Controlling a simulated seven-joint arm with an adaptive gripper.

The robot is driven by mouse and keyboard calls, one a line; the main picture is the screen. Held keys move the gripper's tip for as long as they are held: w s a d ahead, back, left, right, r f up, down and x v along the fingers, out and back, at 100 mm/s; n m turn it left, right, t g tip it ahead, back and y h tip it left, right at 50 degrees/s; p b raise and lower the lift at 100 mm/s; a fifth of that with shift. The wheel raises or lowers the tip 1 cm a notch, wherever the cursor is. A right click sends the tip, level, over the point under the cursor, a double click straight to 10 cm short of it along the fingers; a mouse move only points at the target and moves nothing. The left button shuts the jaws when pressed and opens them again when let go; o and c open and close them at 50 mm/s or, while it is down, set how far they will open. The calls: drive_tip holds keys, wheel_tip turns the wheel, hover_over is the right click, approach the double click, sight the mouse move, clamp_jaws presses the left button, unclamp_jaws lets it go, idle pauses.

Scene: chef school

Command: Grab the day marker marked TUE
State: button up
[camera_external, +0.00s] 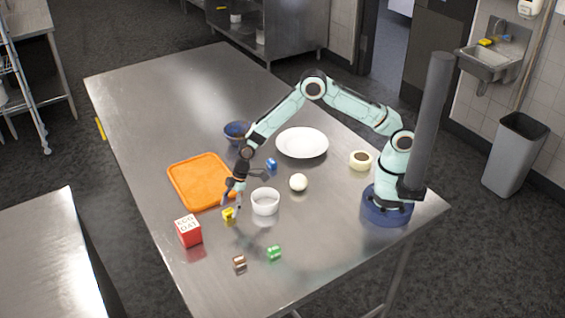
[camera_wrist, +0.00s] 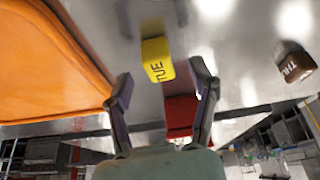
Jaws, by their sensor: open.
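The yellow day marker marked TUE (camera_wrist: 157,68) lies on the steel table, with its dark letters readable in the wrist view. In the external view the yellow marker (camera_external: 229,214) sits beside the orange tray's front right corner. My gripper (camera_wrist: 164,88) is open, and the marker shows between and just beyond its fingertips in the wrist view. In the external view my gripper (camera_external: 232,203) is pointed down at the marker, very close to it. I cannot tell whether the fingers touch it. Nothing is held.
An orange tray (camera_external: 203,182) is at the left, a white bowl (camera_external: 265,207) close right, and a red-and-white box (camera_external: 189,236) in front left. A brown marker (camera_wrist: 296,62) reads THU. Green (camera_external: 274,253) and blue (camera_external: 271,164) markers and a white ball (camera_external: 298,182) are nearby.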

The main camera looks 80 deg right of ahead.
drive_tip(key=shift+x, duration=0.9)
drive_tip(key=c, duration=1)
drive_tip(key=shift+r, duration=0.1)
drive_tip(key=shift+c, duration=0.2)
